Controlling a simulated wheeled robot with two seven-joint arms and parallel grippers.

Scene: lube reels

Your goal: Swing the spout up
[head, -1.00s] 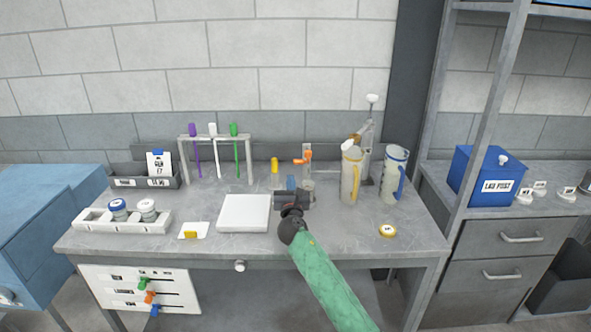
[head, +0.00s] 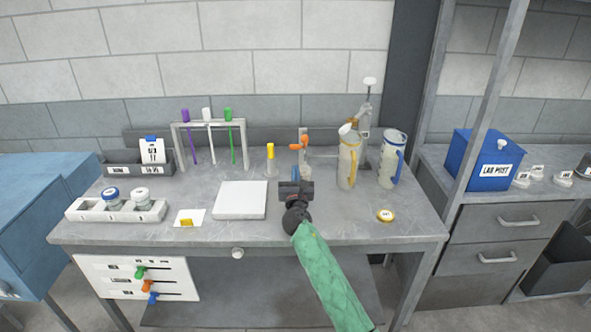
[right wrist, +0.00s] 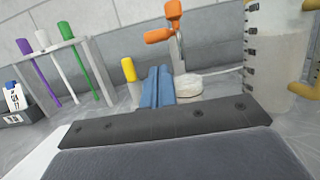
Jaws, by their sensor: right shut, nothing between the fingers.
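No part is labelled as a spout. A clear jug with a yellow rim and handle (head: 348,165) stands at the right of the bench, with a white piece (head: 345,129) tilted at its top. A small grey stand with orange parts (head: 299,146) is left of it; the orange parts also show in the right wrist view (right wrist: 160,36). My right gripper (head: 295,174) is over the bench in front of that stand, touching nothing that I can see. Its blue fingers (right wrist: 158,87) are shut together and empty. My left gripper is out of view.
A blue-handled jug (head: 392,160) and a tall grey fixture (head: 366,115) stand at the right. A yellow-capped piece (head: 270,153), a white plate (head: 240,200) and a rack of coloured rods (head: 209,124) are left.

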